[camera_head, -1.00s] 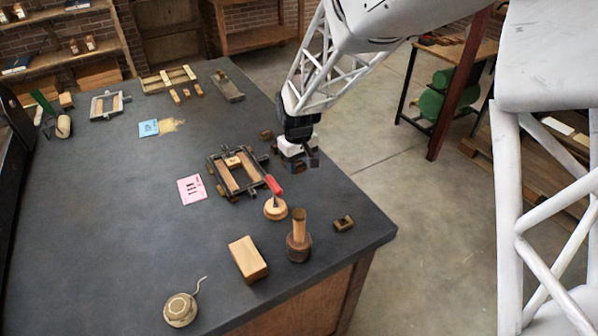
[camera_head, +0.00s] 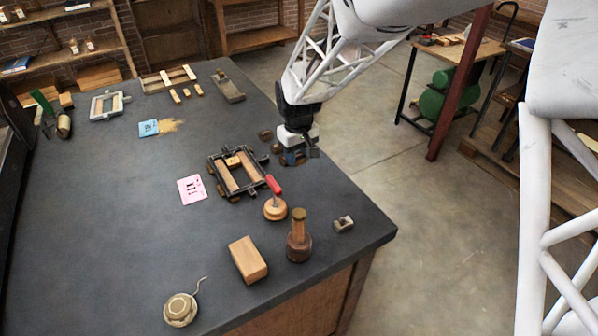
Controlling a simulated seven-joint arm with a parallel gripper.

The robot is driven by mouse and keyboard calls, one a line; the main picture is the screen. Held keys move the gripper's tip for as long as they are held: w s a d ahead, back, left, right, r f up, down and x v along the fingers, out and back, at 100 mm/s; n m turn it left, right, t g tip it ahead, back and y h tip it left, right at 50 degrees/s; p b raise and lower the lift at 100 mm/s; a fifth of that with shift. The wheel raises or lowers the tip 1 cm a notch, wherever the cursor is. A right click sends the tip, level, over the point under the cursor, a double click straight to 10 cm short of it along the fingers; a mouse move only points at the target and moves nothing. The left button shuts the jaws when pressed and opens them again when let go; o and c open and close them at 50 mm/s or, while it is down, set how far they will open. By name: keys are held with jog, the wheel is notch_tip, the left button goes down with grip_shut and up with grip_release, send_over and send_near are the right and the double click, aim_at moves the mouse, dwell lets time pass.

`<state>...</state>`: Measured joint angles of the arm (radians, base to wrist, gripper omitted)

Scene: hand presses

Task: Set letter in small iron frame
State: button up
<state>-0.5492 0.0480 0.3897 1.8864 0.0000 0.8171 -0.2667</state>
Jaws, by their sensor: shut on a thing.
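The small iron frame (camera_head: 211,164) lies on the dark table near its right edge, with wooden strips (camera_head: 226,178) inside. A small wooden letter block (camera_head: 232,161) sits between the strips toward the frame's far end. My gripper (camera_head: 293,159) points down just right of the frame, low over the table. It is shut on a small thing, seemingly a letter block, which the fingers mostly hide. I cannot tell whether that piece touches the table. Another small brown block (camera_head: 265,134) lies behind and left of the gripper.
A dark round-based wooden tool (camera_head: 299,246), a wooden block (camera_head: 248,259) and a small piece (camera_head: 343,223) are nearer. A pink card (camera_head: 192,189) lies left. The table's left middle is clear.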

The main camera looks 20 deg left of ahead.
jog(key=shift+d, duration=0.15)
jog(key=w+d+f+m, duration=0.3)
jog(key=w+d, duration=0.5)
jog(key=d, duration=0.3)
jog(key=w+d+f+m, duration=0.2)
jog(key=d+f, duration=0.6)
jog(key=f, duration=0.4)
jog(key=w+d+f+m, duration=0.2)
jog(key=w+d+f, duration=0.2)
jog(key=d+f, duration=0.4)
jog(key=w+d+f+m, duration=0.2)
jog(key=w+d+f, duration=0.2)
jog(key=d+f, duration=0.5)
notch_tip(320, 180, down, 8)
